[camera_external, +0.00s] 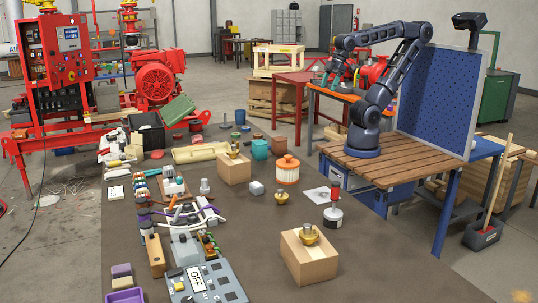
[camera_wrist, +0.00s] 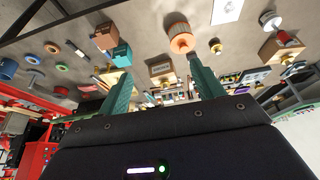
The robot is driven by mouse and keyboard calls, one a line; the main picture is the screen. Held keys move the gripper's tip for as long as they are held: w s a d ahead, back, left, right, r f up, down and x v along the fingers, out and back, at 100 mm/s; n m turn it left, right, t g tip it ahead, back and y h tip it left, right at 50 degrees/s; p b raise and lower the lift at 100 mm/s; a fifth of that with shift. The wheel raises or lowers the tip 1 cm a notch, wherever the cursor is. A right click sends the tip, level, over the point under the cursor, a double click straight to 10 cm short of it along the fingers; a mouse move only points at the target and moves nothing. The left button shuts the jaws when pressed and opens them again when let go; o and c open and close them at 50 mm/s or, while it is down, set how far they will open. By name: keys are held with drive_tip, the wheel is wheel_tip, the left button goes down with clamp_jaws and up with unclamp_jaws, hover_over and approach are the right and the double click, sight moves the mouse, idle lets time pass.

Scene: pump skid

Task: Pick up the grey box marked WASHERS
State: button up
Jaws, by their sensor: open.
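My gripper (camera_external: 325,79) hangs above and beyond the table's right side, well apart from the grey box. In the wrist view my gripper (camera_wrist: 158,82) shows two teal fingers spread wide with nothing held between them. The orange filter (camera_wrist: 180,38) shows beyond the right fingertip.
A cardboard box (camera_external: 235,169) bearing a brass fitting stands left of the grey box. A brass fitting (camera_external: 282,198) stands close on its right. A larger cardboard box (camera_external: 309,258) and a black-and-red item (camera_external: 333,207) are nearer. A teal box (camera_external: 260,149) stands behind.

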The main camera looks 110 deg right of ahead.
drive_tip(key=m+g, duration=0.5)
drive_tip(key=m, duration=1.1)
hover_over(256, 184)
drive_tip(key=f, duration=2.7)
drive_tip(key=shift+s+f, duration=0.2)
drive_tip(key=shift+f, duration=0.1)
wheel_tip(256, 184, down, 10)
drive_tip(key=shift+w+f, duration=0.1)
drive_tip(key=c, duration=1.1)
drive_tip(key=shift+c, duration=0.2)
